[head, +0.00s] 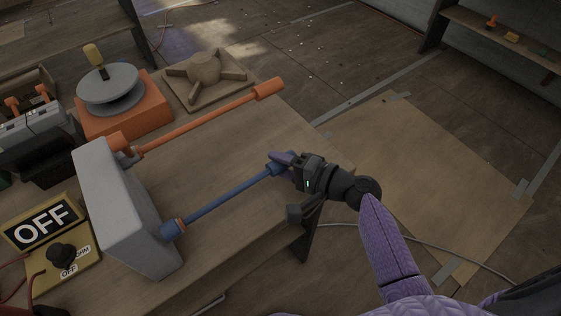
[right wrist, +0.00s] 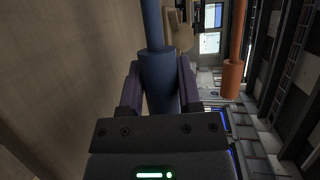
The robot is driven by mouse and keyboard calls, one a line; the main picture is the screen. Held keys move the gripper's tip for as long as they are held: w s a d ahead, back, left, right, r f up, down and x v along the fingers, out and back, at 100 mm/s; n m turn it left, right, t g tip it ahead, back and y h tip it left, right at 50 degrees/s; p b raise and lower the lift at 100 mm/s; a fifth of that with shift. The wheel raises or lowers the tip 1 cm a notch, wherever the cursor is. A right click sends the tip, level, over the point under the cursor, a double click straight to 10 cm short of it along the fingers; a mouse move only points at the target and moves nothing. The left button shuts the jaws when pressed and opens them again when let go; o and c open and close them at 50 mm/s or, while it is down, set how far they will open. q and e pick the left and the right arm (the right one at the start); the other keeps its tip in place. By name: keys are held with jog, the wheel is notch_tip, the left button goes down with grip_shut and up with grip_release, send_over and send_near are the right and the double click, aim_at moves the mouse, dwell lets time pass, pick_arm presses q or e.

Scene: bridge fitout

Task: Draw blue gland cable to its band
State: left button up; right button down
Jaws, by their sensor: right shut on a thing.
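A blue cable (head: 228,195) runs from a blue gland (head: 174,228) on the grey box (head: 118,205) toward the right, above the wooden bench. My right gripper (head: 278,163) is shut on the blue cable's thicker end. In the right wrist view the blue end piece (right wrist: 158,80) sits between the two purple fingers, with the thinner cable leading away from it. My left gripper is not in view.
An orange cable (head: 200,122) with a thick end (head: 268,88) runs from the same box, behind the blue one. An orange base with a grey reel (head: 110,90), a wooden spoked piece (head: 203,70) and an OFF sign (head: 42,222) stand on the bench (head: 240,225). The bench's right part is clear.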

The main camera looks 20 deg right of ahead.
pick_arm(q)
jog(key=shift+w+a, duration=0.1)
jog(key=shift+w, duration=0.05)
pick_arm(e)
jog(key=shift+f, duration=0.1)
jog(key=shift+w+d, duration=0.15)
jog(key=shift+d, duration=0.2)
jog(key=shift+w+d+f+b, duration=0.1)
jog(key=shift+w+d+b, duration=0.1)
jog(key=shift+d+b, duration=0.35)
jog(key=shift+w+d+b, duration=0.2)
jog(key=shift+d+b, duration=0.1)
jog(key=shift+d, duration=0.55)
jog(key=shift+c, duration=1.4)
grip_release()
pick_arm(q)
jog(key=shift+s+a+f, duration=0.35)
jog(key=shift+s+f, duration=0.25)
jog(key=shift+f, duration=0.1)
pick_arm(e)
jog(key=shift+r, duration=0.2)
